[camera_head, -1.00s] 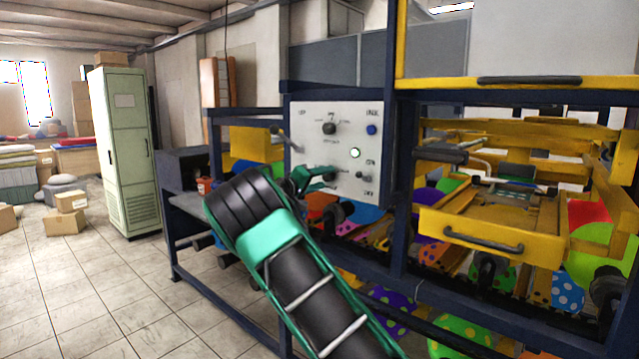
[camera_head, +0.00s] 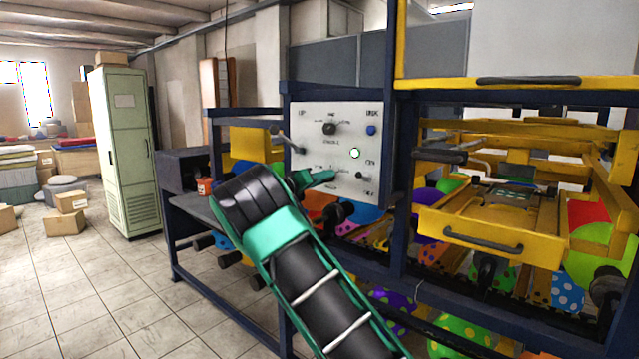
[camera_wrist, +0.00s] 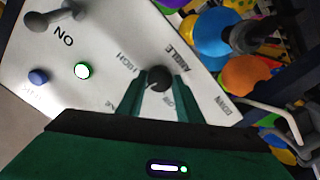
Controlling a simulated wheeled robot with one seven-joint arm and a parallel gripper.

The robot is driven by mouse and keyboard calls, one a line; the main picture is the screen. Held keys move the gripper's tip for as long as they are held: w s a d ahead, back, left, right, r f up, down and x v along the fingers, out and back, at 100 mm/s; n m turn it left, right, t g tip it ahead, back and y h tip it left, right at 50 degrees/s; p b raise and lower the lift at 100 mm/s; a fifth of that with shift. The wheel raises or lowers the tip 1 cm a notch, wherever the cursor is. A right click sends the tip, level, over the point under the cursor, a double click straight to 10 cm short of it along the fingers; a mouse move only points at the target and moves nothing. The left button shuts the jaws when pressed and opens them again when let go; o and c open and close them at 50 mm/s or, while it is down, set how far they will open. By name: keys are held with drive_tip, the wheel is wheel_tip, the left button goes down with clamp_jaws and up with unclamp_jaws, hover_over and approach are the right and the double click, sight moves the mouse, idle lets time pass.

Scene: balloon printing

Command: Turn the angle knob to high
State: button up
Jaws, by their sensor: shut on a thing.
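The white control panel (camera_head: 310,118) stands upright on the machine frame. The dark round angle knob (camera_wrist: 158,78) sits on it in the wrist view, next to printed ANGLE, HIGH and LOW labels. My green gripper (camera_wrist: 159,82) reaches the panel with its two fingers on either side of this knob, shut on it. In the head view my gripper (camera_head: 318,178) is at the panel's lower part and hides most of the knob. The knob's pointer direction is hard to make out.
Another black knob (camera_head: 330,128), a blue button (camera_head: 371,130), a lit green-ringed button (camera_head: 355,153) and a switch lever (camera_wrist: 38,21) share the panel. A yellow drawer (camera_head: 490,238) and several coloured balloons lie to the right. Open floor is at left.

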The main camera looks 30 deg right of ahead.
drive_tip(key=shift+w+a+f+m, duration=0.1)
drive_tip(key=shift+f+m, duration=0.05)
drive_tip(key=shift+m, duration=1.2)
drive_tip(key=shift+w+a+f+m, duration=0.1)
drive_tip(key=shift+m, duration=1.3)
drive_tip(key=shift+f+m, duration=0.15)
drive_tip(key=shift+m, duration=1.2)
drive_tip(key=o, duration=1)
drive_tip(key=shift+w, duration=0.1)
drive_tip(key=shift+o, duration=0.2)
drive_tip(key=shift+d+r, duration=0.1)
drive_tip(key=shift+r, duration=0.05)
drive_tip(key=v, duration=1.1)
drive_tip(key=shift+d, duration=0.15)
